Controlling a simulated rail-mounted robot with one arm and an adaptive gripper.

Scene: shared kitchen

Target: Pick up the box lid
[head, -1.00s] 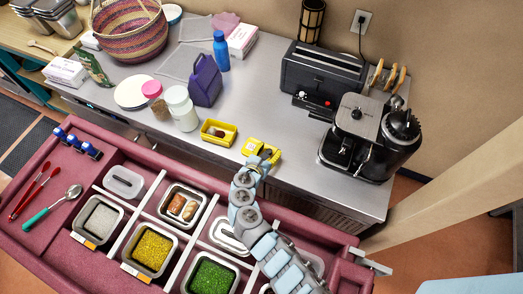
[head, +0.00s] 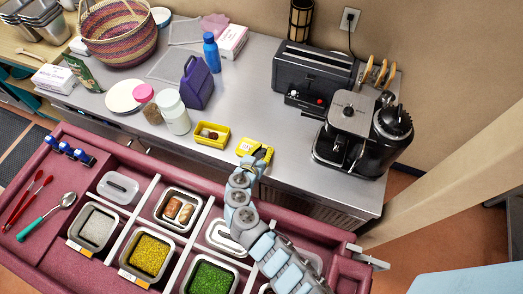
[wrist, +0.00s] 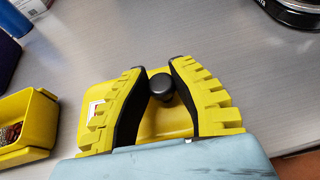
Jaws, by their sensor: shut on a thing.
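The yellow box lid (head: 245,146) is at the front edge of the steel counter in the head view, partly hidden by my gripper (head: 262,153). In the wrist view the lid (wrist: 168,122) lies under and between my yellow fingers with black pads. My gripper (wrist: 160,84) is shut on the lid's round dark knob (wrist: 161,86). I cannot tell whether the lid is clear of the counter. The open yellow box (head: 220,142) stands to the left, apart from the lid, with small brownish things inside. It also shows at the left of the wrist view (wrist: 36,145).
A black coffee machine (head: 345,130) and toaster (head: 312,75) stand to the right. A red cart (head: 75,270) with food containers is in front. The counter behind the lid is clear.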

